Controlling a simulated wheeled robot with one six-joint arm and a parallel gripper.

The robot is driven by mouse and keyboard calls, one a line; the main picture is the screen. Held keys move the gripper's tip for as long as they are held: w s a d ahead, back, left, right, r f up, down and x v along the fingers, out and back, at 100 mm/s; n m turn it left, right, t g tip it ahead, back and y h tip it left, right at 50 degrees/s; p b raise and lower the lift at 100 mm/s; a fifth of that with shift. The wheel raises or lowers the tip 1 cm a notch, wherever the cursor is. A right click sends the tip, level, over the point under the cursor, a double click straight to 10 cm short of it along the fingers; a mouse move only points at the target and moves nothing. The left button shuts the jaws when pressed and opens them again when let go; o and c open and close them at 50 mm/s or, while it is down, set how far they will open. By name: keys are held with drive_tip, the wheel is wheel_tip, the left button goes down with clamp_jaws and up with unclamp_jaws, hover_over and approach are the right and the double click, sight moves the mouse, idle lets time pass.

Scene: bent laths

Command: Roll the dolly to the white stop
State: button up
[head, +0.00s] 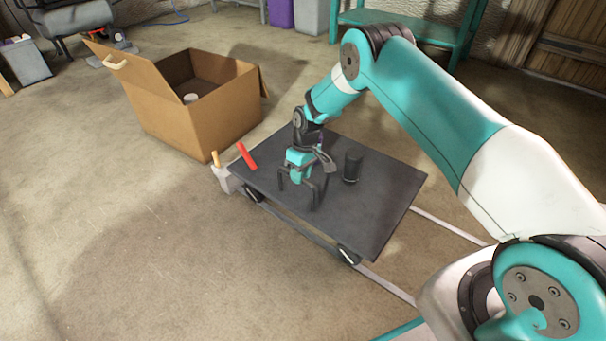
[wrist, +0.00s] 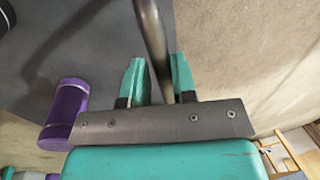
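The dolly (head: 385,205) is a flat dark platform on small wheels, standing on two pale rails. A dark bar-shaped handle (head: 316,193) rises from its top; it also shows in the wrist view (wrist: 152,30). My gripper (head: 301,180) is low over the platform. In the wrist view its teal fingers (wrist: 159,78) lie close on either side of the bar, apparently shut on it. The white stop (head: 223,179) is a pale block at the rails' left end. The dolly's left edge is right by it; whether they touch I cannot tell.
A black cylinder (head: 352,168) stands on the dolly, and a purple cylinder (wrist: 67,104) shows in the wrist view. A red stick (head: 246,156) is at the dolly's left end. An open cardboard box (head: 222,112) stands behind. The floor at left is clear.

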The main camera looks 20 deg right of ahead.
drive_tip(key=shift+o, duration=1.3)
drive_tip(key=shift+a, duration=0.1)
wheel_tip(320, 180, up, 17)
drive_tip(key=w+d+p, duration=0.1)
drive_tip(key=d+p, duration=0.2)
drive_tip(key=p, duration=0.4)
drive_tip(key=shift+w, duration=0.3)
